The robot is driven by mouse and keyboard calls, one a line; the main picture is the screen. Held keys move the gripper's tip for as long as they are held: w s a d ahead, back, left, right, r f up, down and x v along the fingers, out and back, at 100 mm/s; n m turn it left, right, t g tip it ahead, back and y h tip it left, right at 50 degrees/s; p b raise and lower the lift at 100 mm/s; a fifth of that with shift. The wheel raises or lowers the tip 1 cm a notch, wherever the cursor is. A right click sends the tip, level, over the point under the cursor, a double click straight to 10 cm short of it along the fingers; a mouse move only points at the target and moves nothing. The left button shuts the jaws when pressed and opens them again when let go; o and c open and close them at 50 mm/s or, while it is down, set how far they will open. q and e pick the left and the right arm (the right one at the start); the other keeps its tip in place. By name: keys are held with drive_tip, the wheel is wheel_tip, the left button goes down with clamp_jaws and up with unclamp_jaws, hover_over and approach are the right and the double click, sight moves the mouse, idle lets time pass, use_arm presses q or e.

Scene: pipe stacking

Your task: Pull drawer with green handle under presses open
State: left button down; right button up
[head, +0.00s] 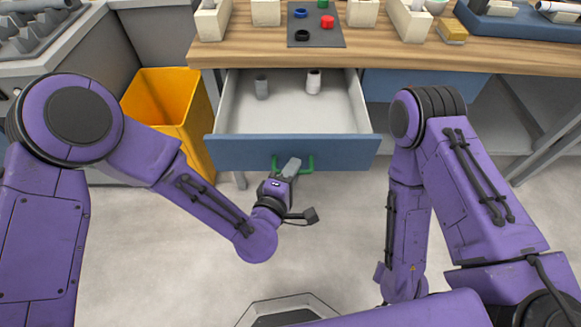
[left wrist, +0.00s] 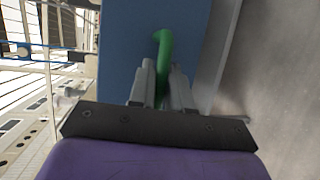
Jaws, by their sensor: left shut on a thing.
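The drawer with the green handle is pulled out from under the wooden table, and its blue front (head: 230,152) faces me. The green handle (head: 309,165) is on the middle of that front. My left gripper (head: 291,167) is at the handle. In the left wrist view its two fingers are on either side of the green handle (left wrist: 163,50), shut on it.
A yellow bin (head: 165,98) stands left of the drawer. The floor in front of the drawer is clear.

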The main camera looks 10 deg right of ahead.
use_arm(q)
drive_tip(key=c, duration=1.1)
unclamp_jaws()
drive_tip(key=shift+c, duration=0.2)
drive_tip(key=v, duration=1)
drive_tip(key=shift+s+a+b, duration=0.15)
drive_tip(key=shift+s+b, duration=0.1)
drive_tip(key=shift+b, duration=0.1)
drive_tip(key=shift+r, duration=0.1)
